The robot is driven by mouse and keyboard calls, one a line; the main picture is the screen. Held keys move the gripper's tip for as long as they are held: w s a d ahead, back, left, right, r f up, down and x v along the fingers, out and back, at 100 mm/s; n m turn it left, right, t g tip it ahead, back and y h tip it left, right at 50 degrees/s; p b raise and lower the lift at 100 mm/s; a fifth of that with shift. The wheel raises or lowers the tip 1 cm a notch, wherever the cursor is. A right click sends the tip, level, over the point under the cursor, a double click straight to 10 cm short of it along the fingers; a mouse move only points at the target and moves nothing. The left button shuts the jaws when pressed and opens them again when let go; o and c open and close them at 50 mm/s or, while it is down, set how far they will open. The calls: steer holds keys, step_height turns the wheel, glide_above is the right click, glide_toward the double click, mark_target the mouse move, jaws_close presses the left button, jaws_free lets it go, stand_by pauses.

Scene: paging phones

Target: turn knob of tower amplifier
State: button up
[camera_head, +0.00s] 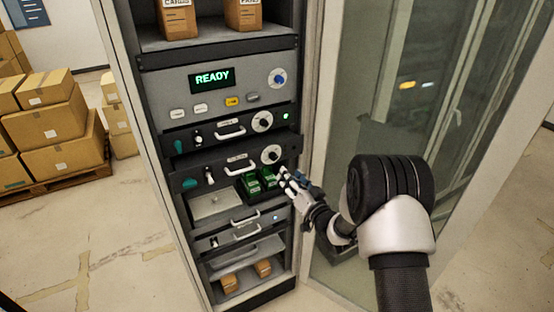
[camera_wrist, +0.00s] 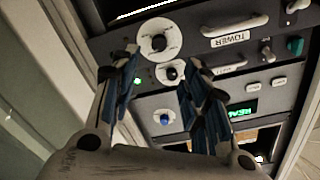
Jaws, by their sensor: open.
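The tower amplifier (camera_head: 215,172) is a dark rack unit with a handle and a label. Its knob (camera_head: 271,155) is a black knob on a round white dial at its right end. In the wrist view, which is upside down, the TOWER label shows and the tower knob (camera_wrist: 158,43) is near the top. My gripper (camera_head: 290,178) is open and empty, just below and right of the tower knob in the head view. In the wrist view my gripper's fingertips (camera_wrist: 162,58) are spread, with the dial beyond the gap. No contact with the knob shows.
The amplifier above has a similar dial (camera_head: 262,121) and a green light. Above it is the READY panel (camera_head: 212,78) with a blue knob. Green blocks (camera_head: 260,180) sit below the tower unit, close to my gripper. A glass door (camera_head: 345,90) stands open at right.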

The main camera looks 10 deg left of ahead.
mark_target(275, 158)
steer(key=x, duration=1.1)
steer(key=shift+d, duration=0.1)
jaws_close()
